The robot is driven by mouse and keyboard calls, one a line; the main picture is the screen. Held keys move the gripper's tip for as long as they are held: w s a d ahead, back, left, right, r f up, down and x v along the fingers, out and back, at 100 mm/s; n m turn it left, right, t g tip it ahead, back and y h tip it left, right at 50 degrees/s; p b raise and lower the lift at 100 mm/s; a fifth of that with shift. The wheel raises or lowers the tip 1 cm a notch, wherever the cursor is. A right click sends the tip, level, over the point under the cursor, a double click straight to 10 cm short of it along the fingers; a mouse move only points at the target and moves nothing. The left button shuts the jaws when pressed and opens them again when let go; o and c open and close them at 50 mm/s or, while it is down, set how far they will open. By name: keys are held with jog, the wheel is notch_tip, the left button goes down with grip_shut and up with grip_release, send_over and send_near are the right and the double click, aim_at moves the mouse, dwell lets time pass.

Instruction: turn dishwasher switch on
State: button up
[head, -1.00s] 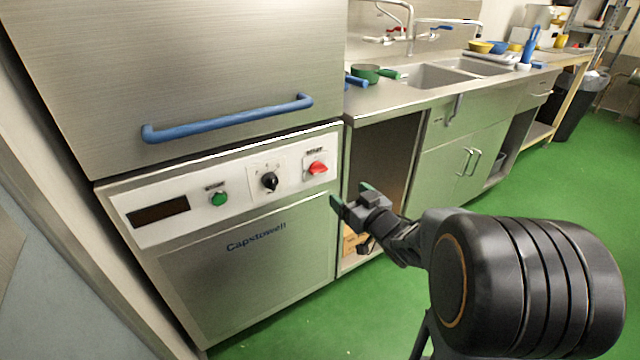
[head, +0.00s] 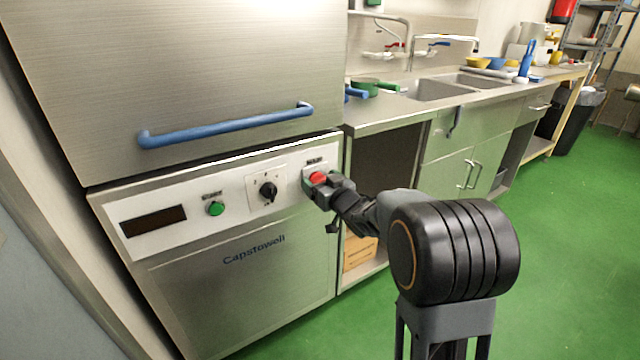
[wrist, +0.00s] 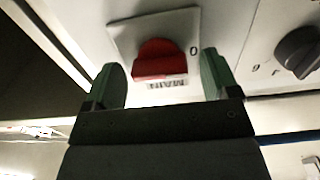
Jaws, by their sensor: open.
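The dishwasher (head: 250,295) has a white control panel with a red switch (head: 318,177) at its right end, a black knob (head: 267,191) in the middle and a green button (head: 215,208). My gripper (head: 322,182) is at the red switch and partly covers it in the head view. In the wrist view the red switch (wrist: 160,60) sits on a pale plate marked "MAIN" and "0". The two green fingertips of my gripper (wrist: 167,78) are open, one on each side of the switch, with gaps between. I cannot tell how deep they reach around it.
A blue handle (head: 230,127) crosses the dishwasher door above the panel. To the right are an open cabinet with a wooden box (head: 358,252) and a steel counter with sinks (head: 440,88). The green floor (head: 570,220) is clear at right.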

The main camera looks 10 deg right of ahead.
jog(key=shift+w, duration=0.1)
jog(key=shift+c, duration=0.2)
jog(key=c, duration=0.9)
jog(key=m+p, duration=0.3)
jog(key=shift+r, duration=0.15)
jog(key=m+p, duration=0.4)
jog(key=m, duration=0.1)
jog(key=m+p, duration=0.1)
jog(key=m, duration=0.2)
jog(key=m+p, duration=0.2)
jog(key=m, duration=0.1)
jog(key=m+p, duration=0.2)
jog(key=m, duration=0.1)
jog(key=shift+d+f+m, duration=0.1)
jog(key=shift+f+m, duration=0.2)
jog(key=shift+m, duration=0.3)
